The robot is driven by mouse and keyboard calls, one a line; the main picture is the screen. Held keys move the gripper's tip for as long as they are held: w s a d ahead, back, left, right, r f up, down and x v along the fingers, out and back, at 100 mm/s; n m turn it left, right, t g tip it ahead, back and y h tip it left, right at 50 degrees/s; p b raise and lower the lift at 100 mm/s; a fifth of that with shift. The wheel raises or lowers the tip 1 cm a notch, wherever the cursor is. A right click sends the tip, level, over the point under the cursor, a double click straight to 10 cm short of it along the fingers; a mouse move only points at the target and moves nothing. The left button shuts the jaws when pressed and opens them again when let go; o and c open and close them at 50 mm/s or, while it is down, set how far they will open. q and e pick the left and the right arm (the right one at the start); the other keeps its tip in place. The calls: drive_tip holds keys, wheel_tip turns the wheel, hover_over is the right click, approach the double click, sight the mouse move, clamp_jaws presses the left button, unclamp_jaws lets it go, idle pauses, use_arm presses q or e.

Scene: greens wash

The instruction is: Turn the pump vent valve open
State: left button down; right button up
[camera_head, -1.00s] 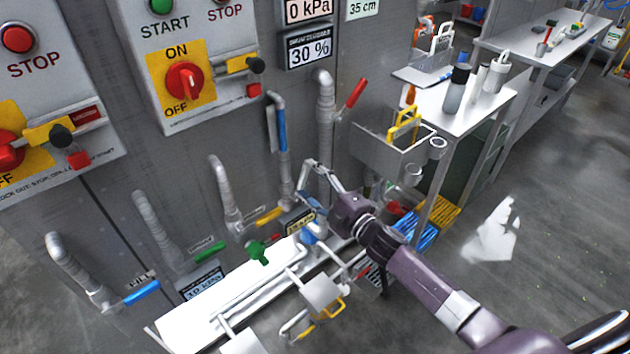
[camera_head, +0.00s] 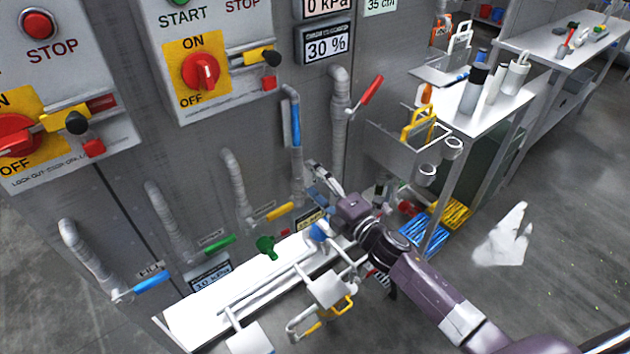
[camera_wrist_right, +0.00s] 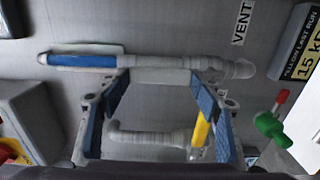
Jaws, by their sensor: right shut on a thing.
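The vent valve has a blue lever (camera_head: 296,126) on a grey pipe against the grey wall, and the lever lies along the pipe. In the right wrist view the blue lever (camera_wrist_right: 82,61) lies at upper left, with a VENT label (camera_wrist_right: 242,22) beside the pipe. My right gripper (camera_head: 313,172) is at the lower part of this pipe. My left gripper is not in view.
Close by are a yellow lever (camera_head: 273,211), a green lever (camera_head: 219,246), a green valve knob (camera_head: 266,246) and a red lever (camera_head: 372,89). White pipework on a white base (camera_head: 196,317) lies below. A steel bench (camera_head: 490,118) stands at right.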

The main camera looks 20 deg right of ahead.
drive_tip(key=shift+w+r, duration=0.1)
drive_tip(key=shift+r, duration=0.3)
drive_tip(key=o, duration=1.5)
drive_tip(key=shift+o, duration=1)
drive_tip(key=shift+w+a+f, duration=0.1)
drive_tip(key=shift+a+f, duration=0.05)
drive_tip(key=shift+f, duration=0.15)
drive_tip(key=shift+s+d+f, duration=0.15)
drive_tip(key=shift+s+d, duration=0.1)
drive_tip(key=shift+s, duration=0.3)
drive_tip(key=v, duration=1)
drive_tip(key=shift+s, duration=0.4)
drive_tip(key=shift+d, duration=0.15)
